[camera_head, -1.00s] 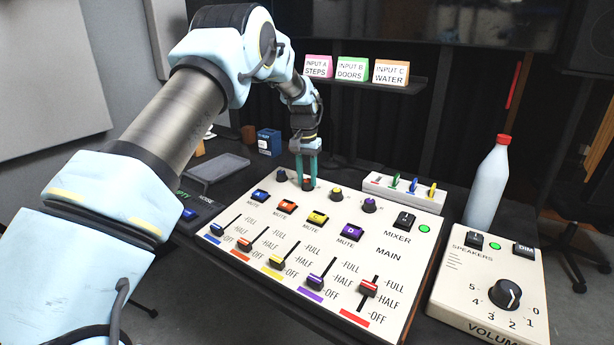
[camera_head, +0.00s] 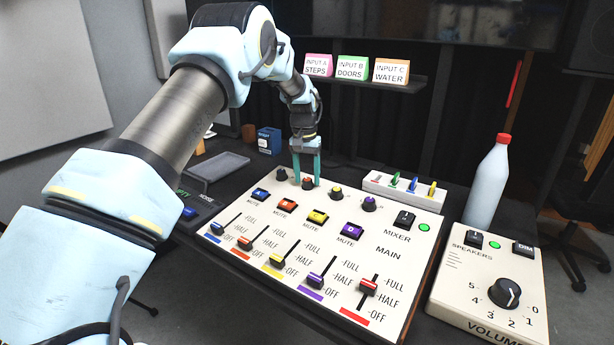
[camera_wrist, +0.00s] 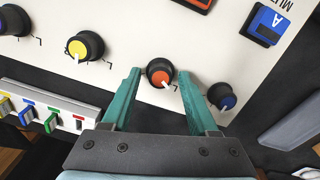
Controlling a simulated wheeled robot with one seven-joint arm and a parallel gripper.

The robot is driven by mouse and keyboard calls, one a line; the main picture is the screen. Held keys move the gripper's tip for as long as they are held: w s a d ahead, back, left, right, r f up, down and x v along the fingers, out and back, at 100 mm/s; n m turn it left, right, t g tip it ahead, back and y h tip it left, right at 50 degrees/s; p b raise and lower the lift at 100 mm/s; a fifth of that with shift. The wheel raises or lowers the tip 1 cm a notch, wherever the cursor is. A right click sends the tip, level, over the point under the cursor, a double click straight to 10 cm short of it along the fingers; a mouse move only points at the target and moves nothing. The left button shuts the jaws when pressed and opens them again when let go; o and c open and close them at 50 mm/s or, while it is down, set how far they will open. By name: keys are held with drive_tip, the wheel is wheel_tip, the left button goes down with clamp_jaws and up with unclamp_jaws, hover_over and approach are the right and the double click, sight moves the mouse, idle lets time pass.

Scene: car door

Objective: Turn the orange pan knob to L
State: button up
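The orange pan knob (camera_wrist: 161,77) is a dark round knob with an orange cap, on the white mixer panel. In the head view the orange pan knob (camera_head: 308,183) is partly hidden by my fingers. Its white pointer leans to the lower right in the wrist view, toward a small mark, apparently the L (camera_wrist: 175,87). My gripper (camera_wrist: 159,74), with teal fingers, is open around the knob. One fingertip is on each side, with a small gap visible on both sides. It also shows in the head view (camera_head: 306,183).
A yellow knob (camera_wrist: 85,47) and a blue knob (camera_wrist: 222,96) flank the orange one closely. Mute buttons and sliders cover the front of the mixer panel (camera_head: 225,265). A white box with coloured tabs (camera_head: 404,194) stands just behind it, and a bottle (camera_head: 487,185) stands right.

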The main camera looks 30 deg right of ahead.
sight(305, 180)
drive_tip(key=shift+o, duration=0.5)
drive_tip(key=shift+r, duration=0.1)
wheel_tip(305, 180, up, 11)
drive_tip(key=b, duration=0.2)
drive_tip(key=shift+a, duration=0.3)
drive_tip(key=shift+f, duration=0.2)
drive_tip(key=s+a+n, duration=0.1)
drive_tip(key=a+n, duration=0.3)
drive_tip(key=a, duration=2.1)
drive_tip(key=s+a+f+n, duration=0.1)
drive_tip(key=s+a+n, duration=0.1)
drive_tip(key=s+a, duration=0.7)
drive_tip(key=s+a+f+n+t+p, duration=0.1)
drive_tip(key=s+a, duration=0.8)
drive_tip(key=a, duration=0.1)
drive_tip(key=shift+s+f+n+t, duration=0.3)
drive_tip(key=shift+f+n, duration=0.1)
